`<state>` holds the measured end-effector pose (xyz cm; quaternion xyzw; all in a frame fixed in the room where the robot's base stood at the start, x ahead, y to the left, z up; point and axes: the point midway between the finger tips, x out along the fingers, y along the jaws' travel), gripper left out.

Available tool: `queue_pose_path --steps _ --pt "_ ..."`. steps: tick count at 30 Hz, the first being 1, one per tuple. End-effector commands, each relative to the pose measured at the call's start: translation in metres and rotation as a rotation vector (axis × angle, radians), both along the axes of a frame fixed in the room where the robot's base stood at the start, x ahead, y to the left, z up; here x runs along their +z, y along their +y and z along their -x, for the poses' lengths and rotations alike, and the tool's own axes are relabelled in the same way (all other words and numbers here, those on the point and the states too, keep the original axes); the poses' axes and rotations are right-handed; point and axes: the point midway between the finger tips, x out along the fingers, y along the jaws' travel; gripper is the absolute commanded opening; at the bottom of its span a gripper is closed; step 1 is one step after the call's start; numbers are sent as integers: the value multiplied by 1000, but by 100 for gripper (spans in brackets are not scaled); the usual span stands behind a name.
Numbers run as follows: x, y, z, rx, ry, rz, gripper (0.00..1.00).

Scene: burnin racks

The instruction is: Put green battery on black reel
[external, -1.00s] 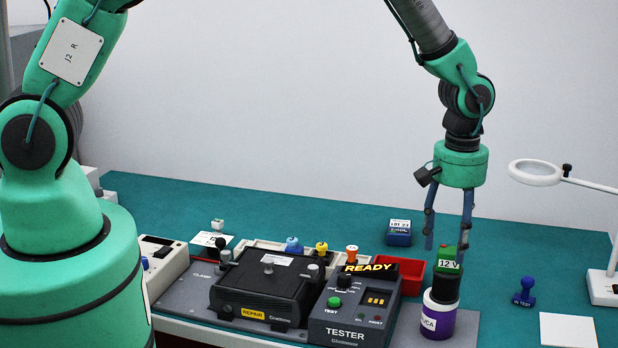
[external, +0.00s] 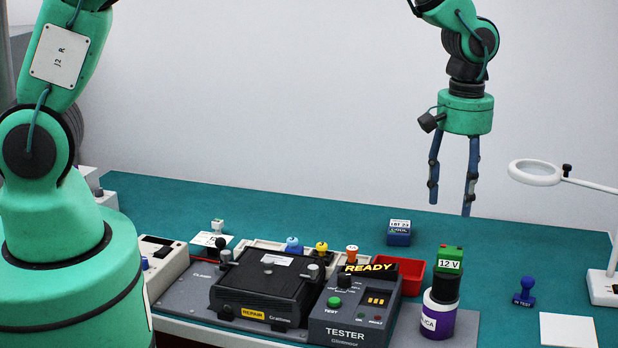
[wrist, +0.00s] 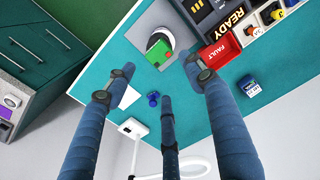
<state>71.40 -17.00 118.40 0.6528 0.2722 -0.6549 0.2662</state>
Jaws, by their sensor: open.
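The green battery (external: 450,260), with a white "12 V" label, sits upright on top of the black reel (external: 445,289). The reel is stacked on a purple and white round container (external: 438,317) on a grey pad. In the wrist view the green battery (wrist: 161,55) shows from above, on the reel, with nothing gripping it. My gripper (external: 451,203) is open and empty, well above the table and apart from the battery. Its fingers also show in the wrist view (wrist: 155,85).
A tester (external: 350,312) with a "READY" sign stands left of the stack, beside a black repair unit (external: 265,290). A red tray (external: 412,279) and a blue block (external: 399,238) lie behind. A blue stamp (external: 523,292), white card (external: 568,329) and magnifier (external: 536,174) are at the right.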

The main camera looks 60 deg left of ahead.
Motion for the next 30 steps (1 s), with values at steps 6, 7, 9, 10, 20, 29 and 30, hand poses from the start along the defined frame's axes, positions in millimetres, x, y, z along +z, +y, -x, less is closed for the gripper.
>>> queue_pose_path --steps 6,7,9,10,20,29,30 --pt "0 0 0 0 0 0 54" --pt "0 0 0 0 0 0 54" --pt "0 0 0 0 0 0 54" --pt "0 0 0 0 0 0 54" --pt "28 10 8 -29 -22 6 54" --pt "107 40 41 -131 -90 15 54" --pt "118 44 48 -148 -100 15 54"
